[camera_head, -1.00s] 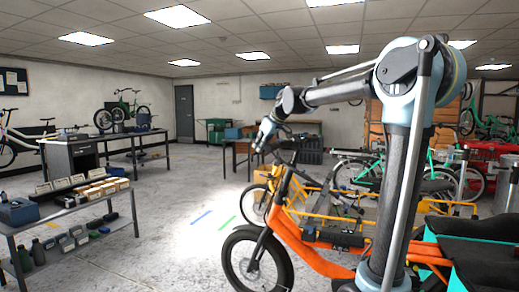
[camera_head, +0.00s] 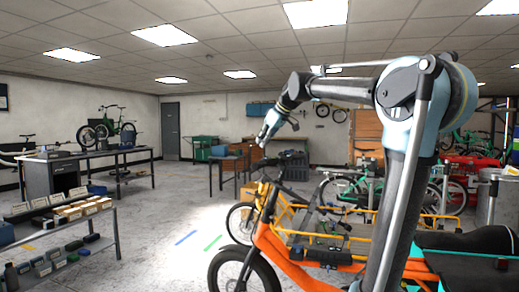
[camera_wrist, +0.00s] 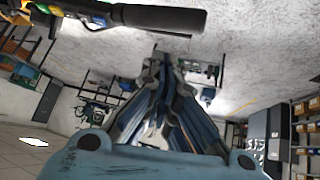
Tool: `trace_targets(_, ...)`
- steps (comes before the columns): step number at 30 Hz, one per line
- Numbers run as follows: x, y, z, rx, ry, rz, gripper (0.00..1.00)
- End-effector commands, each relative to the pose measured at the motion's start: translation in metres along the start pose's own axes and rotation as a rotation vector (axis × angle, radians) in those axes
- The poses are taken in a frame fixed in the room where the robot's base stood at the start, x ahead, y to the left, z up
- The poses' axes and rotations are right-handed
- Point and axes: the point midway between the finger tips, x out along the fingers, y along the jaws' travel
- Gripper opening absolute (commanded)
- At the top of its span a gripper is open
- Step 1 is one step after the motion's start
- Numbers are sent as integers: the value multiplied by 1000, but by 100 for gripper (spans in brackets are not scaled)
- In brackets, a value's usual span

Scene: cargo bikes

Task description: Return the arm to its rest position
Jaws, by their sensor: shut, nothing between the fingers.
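My gripper (camera_head: 264,140) hangs at the end of my raised, bent arm (camera_head: 410,110), in the middle of the head view. It is held in the air near the handlebar of the orange cargo bike (camera_head: 285,262), apart from it as far as the head view shows. In the wrist view my gripper's fingers (camera_wrist: 163,62) come together with nothing between them. A dark handlebar grip (camera_wrist: 160,17) lies across the top of the wrist view, clear of the fingers.
A shelf table with boxes and bottles (camera_head: 70,238) stands at the left. A workbench (camera_head: 55,178) with a green bike is behind it. Other cargo bikes (camera_head: 345,190) and red containers (camera_head: 470,170) are at the right. The floor between (camera_head: 165,215) is open.

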Motion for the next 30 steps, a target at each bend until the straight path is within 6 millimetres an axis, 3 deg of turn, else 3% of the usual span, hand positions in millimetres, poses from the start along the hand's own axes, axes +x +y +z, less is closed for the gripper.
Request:
trace_targets(11,-2,0,1,2,-1,0,0)
trace_targets(14,-2,-2,13,20,-11,4,0)
trace_targets(17,-3,-8,43,63,-40,13,0)
trace_targets(20,-3,-18,88,133,-84,29,0)
trace_targets(30,6,-68,260,406,-244,108,0)
